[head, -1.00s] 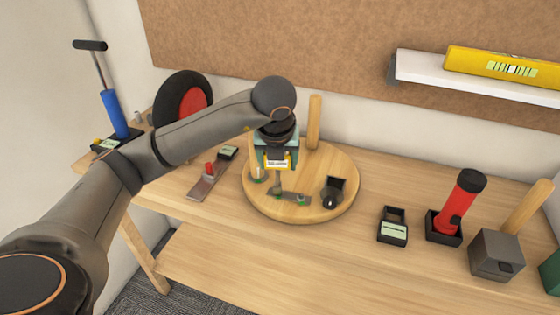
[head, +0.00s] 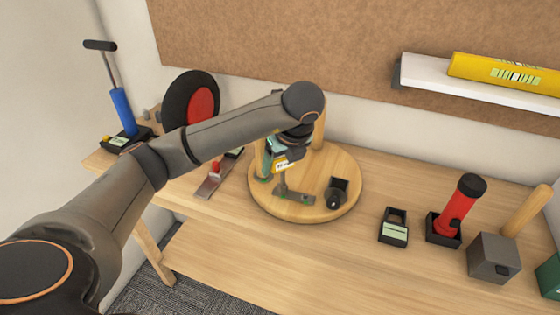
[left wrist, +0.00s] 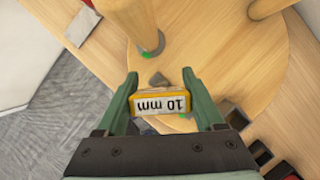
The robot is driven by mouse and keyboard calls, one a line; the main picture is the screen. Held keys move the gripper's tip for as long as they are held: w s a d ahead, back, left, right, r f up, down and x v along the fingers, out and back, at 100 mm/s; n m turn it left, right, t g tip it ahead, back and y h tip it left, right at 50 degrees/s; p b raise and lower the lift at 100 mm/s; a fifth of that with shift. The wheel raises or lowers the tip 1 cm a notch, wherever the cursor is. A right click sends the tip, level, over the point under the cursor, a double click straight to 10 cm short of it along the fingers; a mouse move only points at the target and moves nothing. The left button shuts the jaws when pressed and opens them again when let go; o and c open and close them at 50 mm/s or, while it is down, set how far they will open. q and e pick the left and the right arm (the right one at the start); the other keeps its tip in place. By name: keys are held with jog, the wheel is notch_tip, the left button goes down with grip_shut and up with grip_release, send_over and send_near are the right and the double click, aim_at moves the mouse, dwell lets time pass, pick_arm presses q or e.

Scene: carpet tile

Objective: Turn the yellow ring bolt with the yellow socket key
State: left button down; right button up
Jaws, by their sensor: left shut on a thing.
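My left gripper (head: 284,160) is shut on the yellow socket key (head: 283,165), whose label reads 10 mm in the left wrist view (left wrist: 162,102). In that view the two green fingers (left wrist: 161,84) flank the key. The key's grey shaft points down to a metal bracket (head: 296,197) on the round wooden board. Green marks show on the bracket and beside the post foot. I cannot make out the yellow ring bolt; the key and gripper may hide it. I cannot tell whether the key sits on a bolt. My right gripper is out of view.
The round board (head: 345,165) carries an upright wooden post (head: 319,130) and a black holder (head: 337,193). On the bench are a red-handled tool (head: 213,178), a black labelled box (head: 394,227), a red torch (head: 465,208) and a grey block (head: 494,258). The bench front is clear.

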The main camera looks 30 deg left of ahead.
pick_arm(q)
jog(key=shift+m+b, duration=0.35)
jog(key=shift+m, duration=0.25)
notch_tip(320, 180, up, 5)
jog(key=p, duration=0.3)
jog(key=shift+f, duration=0.2)
jog(key=shift+d, duration=0.1)
dwell(0.6)
